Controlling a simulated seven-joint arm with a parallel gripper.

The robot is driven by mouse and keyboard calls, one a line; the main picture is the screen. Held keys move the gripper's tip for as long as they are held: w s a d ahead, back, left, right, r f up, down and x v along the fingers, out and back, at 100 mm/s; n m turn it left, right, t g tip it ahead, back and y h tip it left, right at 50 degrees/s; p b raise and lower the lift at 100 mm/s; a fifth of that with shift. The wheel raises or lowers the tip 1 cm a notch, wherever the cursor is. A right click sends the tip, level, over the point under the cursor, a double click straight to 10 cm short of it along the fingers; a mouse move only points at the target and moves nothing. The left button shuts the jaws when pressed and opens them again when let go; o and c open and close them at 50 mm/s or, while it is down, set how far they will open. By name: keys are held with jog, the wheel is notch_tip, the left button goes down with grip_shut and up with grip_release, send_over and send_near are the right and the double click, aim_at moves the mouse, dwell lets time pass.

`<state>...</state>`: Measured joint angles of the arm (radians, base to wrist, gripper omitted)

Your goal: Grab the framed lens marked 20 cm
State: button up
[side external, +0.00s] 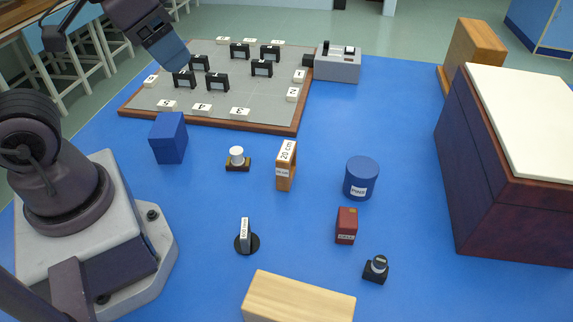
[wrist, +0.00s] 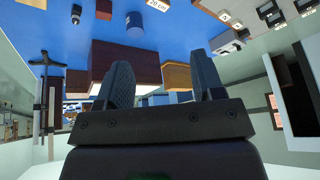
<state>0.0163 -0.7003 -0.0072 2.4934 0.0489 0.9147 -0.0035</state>
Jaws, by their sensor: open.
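The framed lens marked 20 cm (side external: 285,172) stands upright on the blue table in the side external view. It is a tan, wood-coloured block with a white "20 cm" label on top. In the wrist view its label (wrist: 157,4) shows at the very top edge, mostly cut off. My gripper (wrist: 160,62) is open, with two dark fingers apart and nothing held between them. It is well away from the lens. In the side external view part of my arm shows at the upper left, and the fingers cannot be made out.
A blue cylinder (side external: 361,180) and a red block (side external: 346,226) stand right of the lens. A small white-topped piece (side external: 237,158) is to its left. A dark stand (side external: 246,240) and a pale wooden block (side external: 296,298) are nearer. A grey board (side external: 222,117) with black frames lies behind.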

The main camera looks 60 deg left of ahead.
notch_tip(320, 180, down, 7)
jog(key=w+a+m+g+y, duration=0.1)
jog(key=w+m+g+y, duration=0.1)
jog(key=m+g+y, duration=0.35)
jog(key=m+t+y, duration=0.3)
jog(key=m+t, duration=0.8)
jog(key=m, duration=1.1)
send_near(282, 176)
jog(key=x, duration=0.6)
jog(key=shift+a+f, duration=0.1)
jog(key=shift+a, duration=0.15)
jog(key=shift+x, duration=2.85)
jog(key=shift+w+d, duration=0.15)
jog(key=c, duration=1)
jog(key=shift+c, duration=0.2)
